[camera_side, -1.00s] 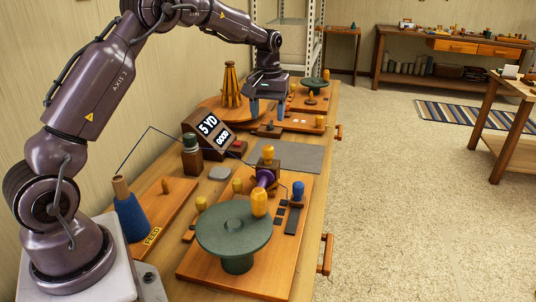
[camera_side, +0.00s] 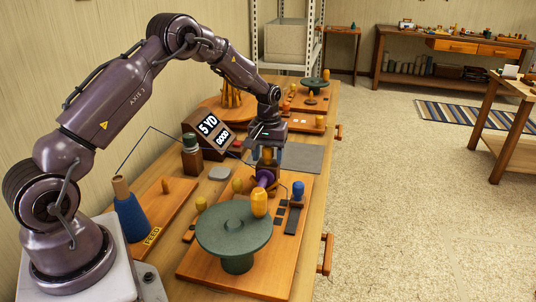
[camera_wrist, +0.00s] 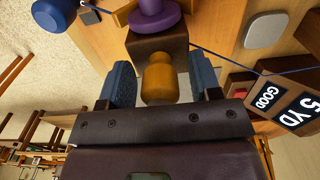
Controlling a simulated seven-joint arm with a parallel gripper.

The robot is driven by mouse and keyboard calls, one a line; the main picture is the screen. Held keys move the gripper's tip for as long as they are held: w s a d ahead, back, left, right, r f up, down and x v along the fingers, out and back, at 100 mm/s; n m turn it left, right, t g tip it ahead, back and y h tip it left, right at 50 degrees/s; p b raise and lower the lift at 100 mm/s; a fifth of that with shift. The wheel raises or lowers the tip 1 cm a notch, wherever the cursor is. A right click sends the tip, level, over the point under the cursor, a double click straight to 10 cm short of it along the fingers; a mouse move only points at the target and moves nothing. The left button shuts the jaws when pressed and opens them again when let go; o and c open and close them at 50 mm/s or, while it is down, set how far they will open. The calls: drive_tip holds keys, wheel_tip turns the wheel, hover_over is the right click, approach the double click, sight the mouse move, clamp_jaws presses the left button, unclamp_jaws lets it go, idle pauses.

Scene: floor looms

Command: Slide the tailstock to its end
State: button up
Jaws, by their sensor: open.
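A dark brown block with an upright yellow knob (camera_side: 267,155), apparently the tailstock, stands on the orange wooden board at the far end of a purple spool (camera_side: 265,178). In the wrist view, the yellow knob (camera_wrist: 159,80) is between my two blue fingers, with a visible gap on each side. The brown block (camera_wrist: 157,46) and purple spool (camera_wrist: 153,18) show beyond it. My gripper (camera_side: 267,157) is open, pointing down over the block, and partly hides it in the side view.
A green crank disc (camera_side: 234,228) with a yellow handle (camera_side: 260,202) stands on the near part of the board. A blue knob (camera_side: 298,188) is to the right. A blue thread runs to the spool. The counter box (camera_side: 208,128) stands left of my gripper.

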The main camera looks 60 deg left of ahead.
clamp_jaws()
drive_tip(key=shift+w+a, duration=1.45)
unclamp_jaws()
wheel_tip(320, 180, up, 13)
